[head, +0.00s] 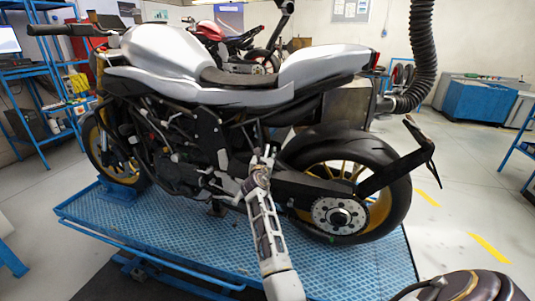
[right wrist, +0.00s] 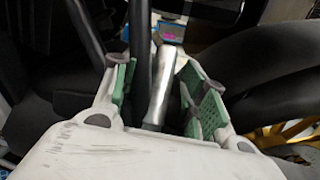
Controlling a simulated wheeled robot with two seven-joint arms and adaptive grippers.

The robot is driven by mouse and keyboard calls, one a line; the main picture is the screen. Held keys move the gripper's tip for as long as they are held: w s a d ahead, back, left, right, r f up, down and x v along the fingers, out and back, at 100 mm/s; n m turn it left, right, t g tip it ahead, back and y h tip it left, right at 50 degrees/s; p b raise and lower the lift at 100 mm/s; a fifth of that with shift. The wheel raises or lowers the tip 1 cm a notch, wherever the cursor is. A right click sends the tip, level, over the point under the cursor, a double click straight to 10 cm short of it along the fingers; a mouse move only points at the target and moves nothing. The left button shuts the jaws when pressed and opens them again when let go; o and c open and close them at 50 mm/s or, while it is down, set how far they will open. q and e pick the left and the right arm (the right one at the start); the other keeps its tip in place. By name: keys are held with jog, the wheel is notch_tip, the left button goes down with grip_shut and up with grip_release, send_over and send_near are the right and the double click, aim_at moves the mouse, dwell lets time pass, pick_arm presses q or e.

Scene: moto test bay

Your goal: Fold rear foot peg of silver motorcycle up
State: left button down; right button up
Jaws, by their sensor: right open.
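The silver motorcycle (head: 190,58) stands upright, its rear wheel (head: 345,185) on the right in the head view. My right gripper (head: 262,172) is at its side, just left of the rear wheel hub. In the right wrist view my right gripper (right wrist: 158,88) is open, with green pads on both fingers. A bare silver bar, seemingly the rear foot peg (right wrist: 162,85), lies between the fingers and points towards the wrist camera. I see gaps beside it; contact is not clear. In the head view my gripper hides most of the peg area. My left gripper is not in view.
The motorcycle stands on a blue lift platform (head: 385,262). A black exhaust hose (head: 423,45) hangs at the back right. Blue shelves (head: 35,95) stand at the left. The floor at the right is open.

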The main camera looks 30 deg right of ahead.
jog(key=shift+r, duration=0.1)
dwell(0.3)
grip_shut()
